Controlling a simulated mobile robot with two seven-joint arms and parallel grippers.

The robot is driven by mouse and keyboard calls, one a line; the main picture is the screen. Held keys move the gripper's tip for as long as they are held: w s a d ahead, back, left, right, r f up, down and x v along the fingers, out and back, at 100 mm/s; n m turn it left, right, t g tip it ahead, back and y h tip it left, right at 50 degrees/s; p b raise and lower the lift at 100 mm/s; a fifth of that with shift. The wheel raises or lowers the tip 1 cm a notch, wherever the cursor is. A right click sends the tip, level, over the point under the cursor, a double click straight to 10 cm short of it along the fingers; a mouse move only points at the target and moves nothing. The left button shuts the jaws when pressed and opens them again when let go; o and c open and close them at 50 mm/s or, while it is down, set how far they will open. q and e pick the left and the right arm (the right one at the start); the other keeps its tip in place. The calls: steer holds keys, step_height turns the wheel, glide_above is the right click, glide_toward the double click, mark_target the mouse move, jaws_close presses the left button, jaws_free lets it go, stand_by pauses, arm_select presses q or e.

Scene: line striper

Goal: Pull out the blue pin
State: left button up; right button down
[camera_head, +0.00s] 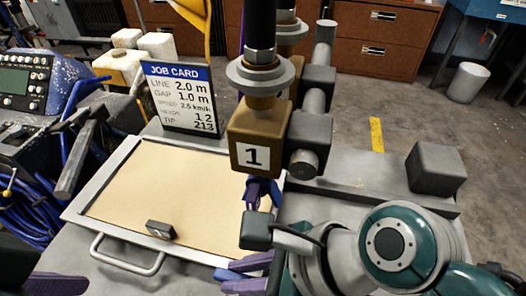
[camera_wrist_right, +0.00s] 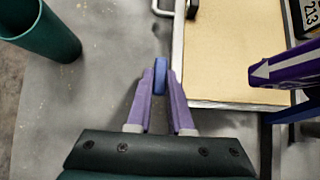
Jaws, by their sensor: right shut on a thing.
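My right gripper (camera_head: 245,270) has purple fingers and comes in from the right at the bottom of the head view. It also shows in the right wrist view (camera_wrist_right: 160,92). Its fingers are shut on a small blue pin (camera_wrist_right: 160,72), which sticks out past the fingertips. In the head view the blue pin (camera_head: 227,274) shows at the left end of the fingers, beside the tray's front right corner. I cannot tell whether its far end touches anything. A purple finger of my left gripper (camera_head: 60,286) shows at the bottom left; its opening is unclear.
A brown block marked 1 (camera_head: 252,150) stands above, with a purple arrowed piece (camera_wrist_right: 290,68) below it. A tan tray (camera_head: 150,190) with a handle (camera_head: 128,262) lies left. A job card (camera_head: 183,95) stands behind. A green cylinder (camera_wrist_right: 40,30) is nearby.

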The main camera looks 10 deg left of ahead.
steer(key=shift+r+p, duration=0.45)
steer(key=shift+p, duration=0.05)
steer(key=shift+r+p, duration=2.75)
steer(key=shift+p, duration=0.35)
